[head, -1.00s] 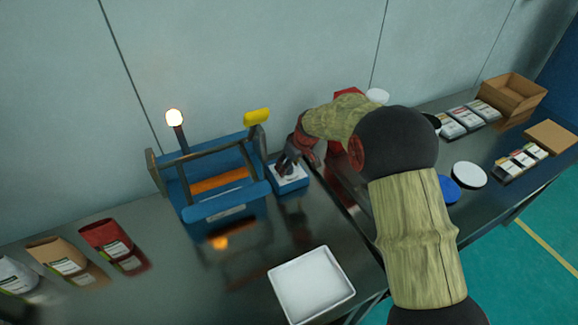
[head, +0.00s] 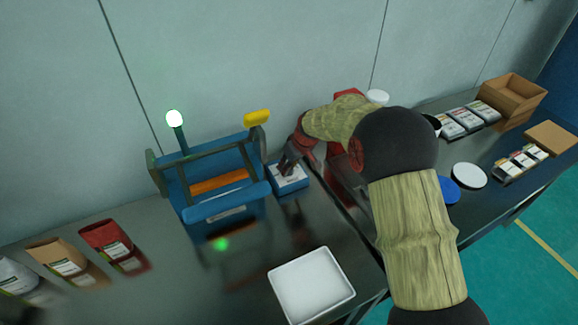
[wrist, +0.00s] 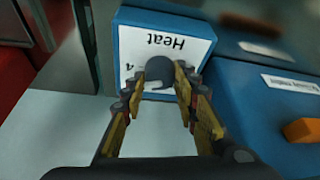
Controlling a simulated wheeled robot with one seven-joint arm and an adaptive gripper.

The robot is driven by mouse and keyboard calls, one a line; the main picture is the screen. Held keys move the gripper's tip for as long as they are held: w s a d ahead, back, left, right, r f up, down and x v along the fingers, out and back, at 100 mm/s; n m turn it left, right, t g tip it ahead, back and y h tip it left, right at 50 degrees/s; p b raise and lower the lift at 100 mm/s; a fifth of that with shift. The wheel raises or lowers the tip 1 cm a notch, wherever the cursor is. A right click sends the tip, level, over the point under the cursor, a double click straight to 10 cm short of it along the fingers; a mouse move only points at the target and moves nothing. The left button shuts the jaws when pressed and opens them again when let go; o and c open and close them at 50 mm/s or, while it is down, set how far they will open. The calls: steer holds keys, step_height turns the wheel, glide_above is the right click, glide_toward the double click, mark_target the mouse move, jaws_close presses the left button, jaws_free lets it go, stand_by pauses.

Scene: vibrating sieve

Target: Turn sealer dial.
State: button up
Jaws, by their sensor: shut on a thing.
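The sealer (head: 212,190) is a blue frame with an orange strip, standing on the metal table. Its small blue control box (head: 290,181) stands at its right side. In the wrist view the box has a white face labelled "Heat" (wrist: 165,44) and a dark round dial (wrist: 159,72). My gripper (wrist: 159,80) is shut on the dial, a finger on each side. In the head view my gripper (head: 288,165) is at the box's top, and my fingers partly hide the dial. An indicator lamp (head: 174,118) on a post at the sealer's left glows green.
A white tray (head: 312,287) lies at the table's front. Several pouches, including a red one (head: 108,239), lie at the left. A yellow part (head: 257,117) tops the sealer's right end. Cartons and jars stand on the right-hand table. The table's middle is clear.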

steer(key=shift+c, duration=0.2)
steer(key=m+p, duration=0.2)
steer(key=shift+s+r+h+p, duration=0.15)
steer(key=shift+h+p, duration=0.15)
steer(key=shift+p, duration=0.1)
steer(key=shift+o, duration=0.2)
steer(key=shift+m+t+p, duration=0.3)
steer(key=shift+m+p, duration=0.4)
steer(key=shift+f+h, duration=0.2)
steer(key=shift+h, duration=0.1)
steer(key=shift+c, duration=0.2)
steer(key=o, duration=1.1)
steer(key=shift+o, duration=0.2)
steer(key=shift+r, duration=0.1)
steer(key=v, duration=1.1)
steer(key=shift+r, duration=0.4)
